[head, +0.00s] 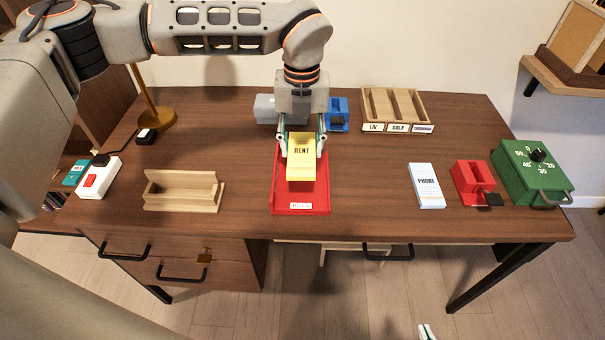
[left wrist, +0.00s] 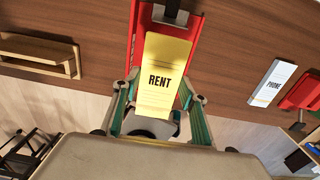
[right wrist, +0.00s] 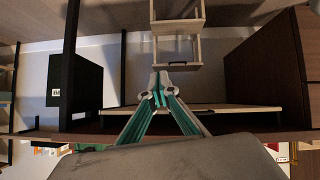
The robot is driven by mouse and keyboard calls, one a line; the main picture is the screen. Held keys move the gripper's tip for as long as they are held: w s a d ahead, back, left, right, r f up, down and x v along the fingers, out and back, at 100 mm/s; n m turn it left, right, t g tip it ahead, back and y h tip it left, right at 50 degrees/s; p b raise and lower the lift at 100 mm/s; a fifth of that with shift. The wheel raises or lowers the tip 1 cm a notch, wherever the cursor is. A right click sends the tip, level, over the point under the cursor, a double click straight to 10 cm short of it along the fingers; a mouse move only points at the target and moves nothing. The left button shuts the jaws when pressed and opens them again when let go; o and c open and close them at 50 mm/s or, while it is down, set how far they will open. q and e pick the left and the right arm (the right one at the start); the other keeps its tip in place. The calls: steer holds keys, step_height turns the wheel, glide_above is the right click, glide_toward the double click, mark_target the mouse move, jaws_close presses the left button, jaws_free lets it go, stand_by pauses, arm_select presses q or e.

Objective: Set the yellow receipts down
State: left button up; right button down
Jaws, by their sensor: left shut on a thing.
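The yellow receipts, a pad labelled RENT (head: 301,160), are held between the fingers of my left gripper (head: 302,145), over the red tray (head: 300,209) in the middle of the desk. The pad also shows in the left wrist view (left wrist: 160,82), with the fingers (left wrist: 158,110) on both its sides. I cannot tell whether the pad touches the tray floor. My right gripper (right wrist: 162,92) is below the desk level in the right wrist view, its fingertips together with nothing visible between them. A fingertip of it shows at the bottom of the head view (head: 427,332).
A wooden holder (head: 183,191) and a white switch box (head: 98,179) stand left. A white PHONE pad (head: 426,186), a red device (head: 473,183) and a green timer box (head: 530,172) stand right. A compartment tray (head: 395,107) and a blue device (head: 338,113) are behind.

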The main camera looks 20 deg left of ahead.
arm_select(q)
glide_above(302, 183)
step_height(302, 183, down, 6)
steer(key=shift+w+r+b, duration=0.1)
steer(key=shift+r+b, duration=0.05)
steer(key=shift+b, duration=0.15)
step_height(302, 183, down, 4)
steer(key=shift+f+b, duration=0.1)
steer(key=shift+b, duration=0.25)
steer(key=o, duration=1.1)
